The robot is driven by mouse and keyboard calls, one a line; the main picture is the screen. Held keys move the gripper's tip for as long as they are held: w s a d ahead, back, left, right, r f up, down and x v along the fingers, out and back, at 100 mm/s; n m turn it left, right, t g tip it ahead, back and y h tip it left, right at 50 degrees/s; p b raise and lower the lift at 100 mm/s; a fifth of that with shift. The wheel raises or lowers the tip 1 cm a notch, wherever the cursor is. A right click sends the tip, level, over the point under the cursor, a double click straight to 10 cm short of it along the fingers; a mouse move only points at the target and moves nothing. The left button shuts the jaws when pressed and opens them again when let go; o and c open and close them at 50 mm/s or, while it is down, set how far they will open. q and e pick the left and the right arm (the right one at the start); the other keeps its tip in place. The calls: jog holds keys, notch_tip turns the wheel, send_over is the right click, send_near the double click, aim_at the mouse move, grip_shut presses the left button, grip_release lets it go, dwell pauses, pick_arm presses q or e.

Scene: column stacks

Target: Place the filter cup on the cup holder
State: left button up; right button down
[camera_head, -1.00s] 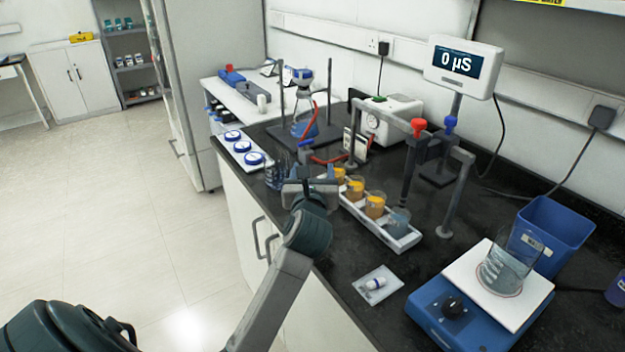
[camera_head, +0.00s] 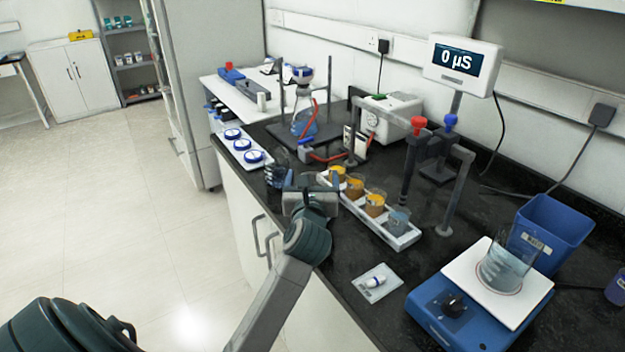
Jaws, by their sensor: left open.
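My left gripper (camera_head: 303,188) reaches over the front edge of the black bench, pointing away from me. It is open, and its fingertips are largely hidden behind its body. A clear glass cup (camera_head: 277,168) stands just beyond and left of it; I cannot tell whether they touch or whether this is the filter cup. A flask with a blue-and-white top (camera_head: 302,75) stands on the dark stand behind. A white rack (camera_head: 402,241) holds several small cups with orange or clear contents, right of the gripper. I cannot tell which thing is the cup holder. My right gripper is out of view.
A white strip (camera_head: 240,148) with blue-ringed discs lies left of the glass cup. Grey posts (camera_head: 455,195) with a probe stand behind the rack. A blue scale (camera_head: 440,322) bears a beaker (camera_head: 508,262). A small tray (camera_head: 378,290) lies near the front edge.

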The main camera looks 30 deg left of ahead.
pick_arm(q)
jog(key=shift+s+d, duration=0.2)
jog(key=shift+s, duration=0.1)
jog(key=b+v, duration=0.1)
jog(key=v, duration=0.8)
jog(key=shift+s+d, duration=0.1)
jog(key=shift+d, duration=0.05)
jog(key=shift+b+v, duration=0.3)
jog(key=shift+v, duration=0.7)
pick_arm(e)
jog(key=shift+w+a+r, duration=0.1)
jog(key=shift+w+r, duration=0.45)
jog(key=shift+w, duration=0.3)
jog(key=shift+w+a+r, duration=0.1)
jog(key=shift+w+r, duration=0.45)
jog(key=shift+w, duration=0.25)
